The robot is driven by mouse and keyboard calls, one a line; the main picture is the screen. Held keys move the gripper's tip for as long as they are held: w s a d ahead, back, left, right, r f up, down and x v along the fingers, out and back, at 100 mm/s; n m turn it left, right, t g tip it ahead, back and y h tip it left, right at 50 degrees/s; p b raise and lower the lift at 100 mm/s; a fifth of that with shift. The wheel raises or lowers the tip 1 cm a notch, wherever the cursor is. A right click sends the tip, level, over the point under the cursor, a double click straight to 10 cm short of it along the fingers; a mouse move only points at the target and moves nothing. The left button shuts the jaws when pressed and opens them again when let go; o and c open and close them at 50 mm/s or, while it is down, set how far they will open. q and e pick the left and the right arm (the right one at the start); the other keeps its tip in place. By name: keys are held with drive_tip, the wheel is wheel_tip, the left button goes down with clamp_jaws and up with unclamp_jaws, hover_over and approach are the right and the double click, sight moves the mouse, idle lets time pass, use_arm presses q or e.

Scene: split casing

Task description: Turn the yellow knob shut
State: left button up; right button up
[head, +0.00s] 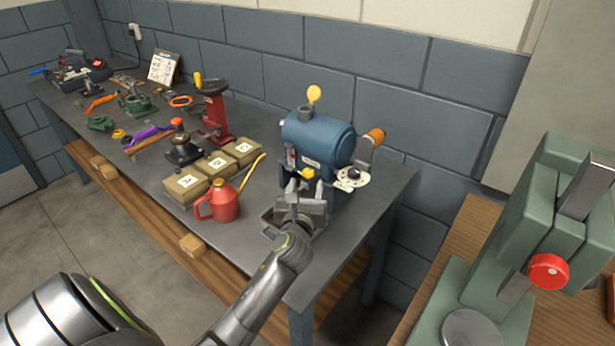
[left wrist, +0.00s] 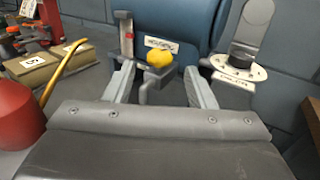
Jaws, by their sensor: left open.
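The yellow knob (head: 307,173) sits low on the front of the blue tank (head: 318,138). In the left wrist view the yellow knob (left wrist: 159,58) is on a grey fitting below the tank's label plate. My left gripper (head: 305,196) is in front of the tank, near the knob. In the left wrist view the gripper (left wrist: 160,84) is open, with the knob seen between its two fingers. I see no contact; the exact gap is unclear. My right gripper is not in view.
A red oil can (head: 225,205) with a yellow spout and several labelled boxes (head: 188,184) stand left of the gripper. A round white dial plate (head: 352,178) is right of the knob. A yellow ball (head: 314,93) tops the tank. A green machine (head: 535,230) stands at right.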

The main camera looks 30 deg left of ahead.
sight(308, 177)
use_arm(q)
drive_tip(key=x, duration=0.4)
drive_tip(key=shift+w+a, duration=0.15)
drive_tip(key=shift+w, duration=0.1)
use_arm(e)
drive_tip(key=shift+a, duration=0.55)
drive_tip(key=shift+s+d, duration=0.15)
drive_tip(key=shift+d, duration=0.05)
